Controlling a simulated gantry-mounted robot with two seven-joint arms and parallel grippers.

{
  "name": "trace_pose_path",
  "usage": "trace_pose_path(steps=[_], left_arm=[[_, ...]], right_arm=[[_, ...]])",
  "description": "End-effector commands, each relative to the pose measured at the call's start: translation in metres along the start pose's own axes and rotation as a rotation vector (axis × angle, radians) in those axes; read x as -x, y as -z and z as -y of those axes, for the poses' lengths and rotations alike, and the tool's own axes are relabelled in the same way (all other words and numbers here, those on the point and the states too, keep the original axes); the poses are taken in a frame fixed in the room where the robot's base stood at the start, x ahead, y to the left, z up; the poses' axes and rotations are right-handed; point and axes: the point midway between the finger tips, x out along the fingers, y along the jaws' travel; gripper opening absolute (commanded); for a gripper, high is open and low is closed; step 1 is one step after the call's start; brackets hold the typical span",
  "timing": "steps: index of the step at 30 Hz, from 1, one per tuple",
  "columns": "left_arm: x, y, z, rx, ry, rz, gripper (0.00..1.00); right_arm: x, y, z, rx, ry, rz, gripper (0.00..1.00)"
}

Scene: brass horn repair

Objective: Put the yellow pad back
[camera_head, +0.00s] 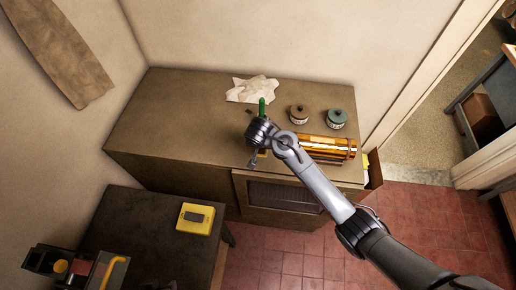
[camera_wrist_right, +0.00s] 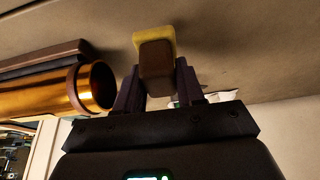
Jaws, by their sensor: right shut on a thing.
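In the right wrist view the yellow pad (camera_wrist_right: 168,34) shows as a yellow edge behind a brown block (camera_wrist_right: 156,58). My right gripper (camera_wrist_right: 158,82) is shut on this block, and the pad is at its far end, close to the brown worktop (camera_wrist_right: 250,65). I cannot tell whether the pad touches the worktop. In the head view my right gripper (camera_head: 256,155) is over the worktop (camera_head: 165,120), left of the brass tube (camera_head: 328,147); the pad is hidden there. My left gripper is not in view.
A crumpled white cloth (camera_head: 252,90), a dark-lidded jar (camera_head: 299,114) and a green-lidded jar (camera_head: 337,118) stand behind. A green object (camera_head: 262,106) rises behind my gripper. A yellow case (camera_head: 195,218) lies on the lower table (camera_head: 140,235). The worktop's left half is clear.

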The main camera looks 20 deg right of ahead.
Motion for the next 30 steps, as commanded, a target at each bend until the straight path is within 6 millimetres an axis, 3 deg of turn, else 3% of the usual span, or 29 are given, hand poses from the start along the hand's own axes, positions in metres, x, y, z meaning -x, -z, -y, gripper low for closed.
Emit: trace_pose_path(steps=[6,18,30], left_arm=[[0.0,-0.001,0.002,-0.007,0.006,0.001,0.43],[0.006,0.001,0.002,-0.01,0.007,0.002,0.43],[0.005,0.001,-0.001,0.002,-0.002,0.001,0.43]], right_arm=[[-0.01,0.001,0.015,0.0,0.0,0.0,0.14],[-0.044,-0.012,0.015,0.0,-0.001,0.0,0.14],[-0.049,-0.015,0.015,-0.001,0.0,0.0,0.14]])
